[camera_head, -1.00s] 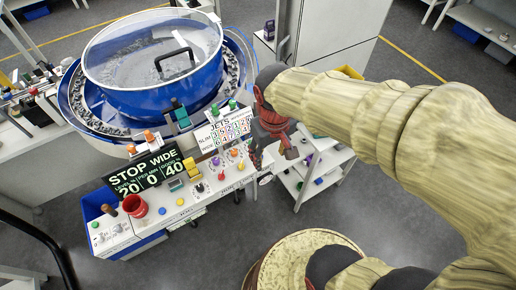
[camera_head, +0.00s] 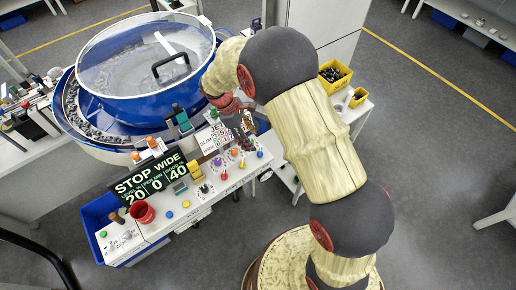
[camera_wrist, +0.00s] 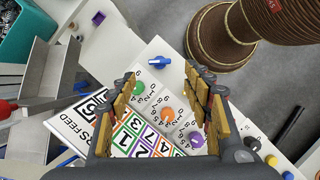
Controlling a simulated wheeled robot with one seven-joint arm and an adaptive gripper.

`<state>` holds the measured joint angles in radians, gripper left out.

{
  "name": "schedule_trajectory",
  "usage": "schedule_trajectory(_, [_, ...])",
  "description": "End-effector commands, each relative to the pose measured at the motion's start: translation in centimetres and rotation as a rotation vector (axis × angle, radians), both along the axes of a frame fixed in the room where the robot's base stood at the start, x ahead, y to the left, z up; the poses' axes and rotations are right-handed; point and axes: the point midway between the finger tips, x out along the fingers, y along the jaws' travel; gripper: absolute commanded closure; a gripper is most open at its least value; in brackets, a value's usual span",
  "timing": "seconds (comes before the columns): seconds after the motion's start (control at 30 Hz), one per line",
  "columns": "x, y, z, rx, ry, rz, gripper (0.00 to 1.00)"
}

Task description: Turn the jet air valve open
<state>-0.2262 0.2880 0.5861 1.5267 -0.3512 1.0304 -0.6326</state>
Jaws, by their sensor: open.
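A small blue handle with a pale stem (camera_wrist: 163,61), which looks like a valve, shows at the white panel's edge in the wrist view. I cannot tell for certain that it is the jet air valve. My gripper (camera_wrist: 164,76) is open, and the handle appears between and slightly beyond its fingertips, apart from both. Green (camera_wrist: 139,88), orange (camera_wrist: 168,115) and purple (camera_wrist: 196,140) dial knobs show between the fingers. In the head view my gripper (camera_head: 244,130) hangs over the right part of the control panel (camera_head: 215,190) and hides part of it.
The blue feeder bowl (camera_head: 150,98) with its clear lid stands behind the panel. The STOP WIDE display (camera_head: 154,174) and a red cup (camera_head: 143,211) are to the left. A yellow bin (camera_head: 335,79) stands on a cart at right.

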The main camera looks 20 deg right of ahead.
Motion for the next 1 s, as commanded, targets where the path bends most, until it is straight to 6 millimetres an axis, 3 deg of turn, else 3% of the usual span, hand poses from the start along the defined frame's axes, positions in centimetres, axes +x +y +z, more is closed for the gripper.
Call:
schedule_trajectory(0.17, [-0.3,-0.4,-1.1,0.003,0.008,0.016,0.5])
schedule_trajectory(0.6, [-1.3,-2.4,-6.6,0.004,0.006,0.013,0.5])
schedule_trajectory(1.0, [-1.3,-2.6,-7.1,0.004,0.004,0.014,0.51])
